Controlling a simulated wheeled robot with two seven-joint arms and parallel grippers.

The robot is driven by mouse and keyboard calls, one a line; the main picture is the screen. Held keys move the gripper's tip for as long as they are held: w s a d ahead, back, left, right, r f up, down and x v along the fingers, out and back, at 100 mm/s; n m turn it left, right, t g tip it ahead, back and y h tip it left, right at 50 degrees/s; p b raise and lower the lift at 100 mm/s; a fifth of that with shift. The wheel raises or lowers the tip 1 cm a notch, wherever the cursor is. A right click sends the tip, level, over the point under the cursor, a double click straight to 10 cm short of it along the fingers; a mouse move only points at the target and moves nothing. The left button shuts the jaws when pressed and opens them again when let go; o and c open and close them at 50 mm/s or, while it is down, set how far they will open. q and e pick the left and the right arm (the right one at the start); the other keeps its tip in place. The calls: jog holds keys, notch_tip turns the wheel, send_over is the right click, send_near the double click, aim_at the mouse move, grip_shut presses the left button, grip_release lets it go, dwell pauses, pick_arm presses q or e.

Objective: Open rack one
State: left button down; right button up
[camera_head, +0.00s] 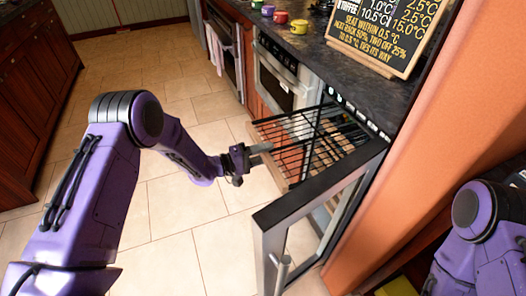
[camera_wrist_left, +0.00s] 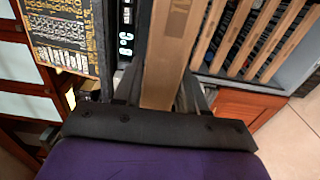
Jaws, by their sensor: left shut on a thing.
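The rack (camera_head: 318,137) is a dark wire grid with a wooden front bar, and it sticks out of the open cabinet under the counter. My left gripper (camera_head: 262,149) is at the rack's wooden front. In the left wrist view, the wooden bar (camera_wrist_left: 172,50) runs between the fingers of my left gripper (camera_wrist_left: 162,90), which is shut on it. The glass door (camera_head: 325,205) with a dark top edge stands open on the near side of the rack. Whether a second rack lies below is hard to tell. My right gripper is out of view; only part of that arm shows at the lower right.
A chalkboard sign (camera_head: 388,33) stands on the dark counter (camera_head: 330,62). A steel oven (camera_head: 280,80) is beyond the rack. The tiled floor (camera_head: 185,225) left of the rack is clear.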

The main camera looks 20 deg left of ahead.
pick_arm(q)
jog(key=c, duration=0.7)
grip_release()
jog(key=v, duration=1)
jog(key=shift+s+a+b, duration=0.1)
jog(key=shift+a+b, duration=0.2)
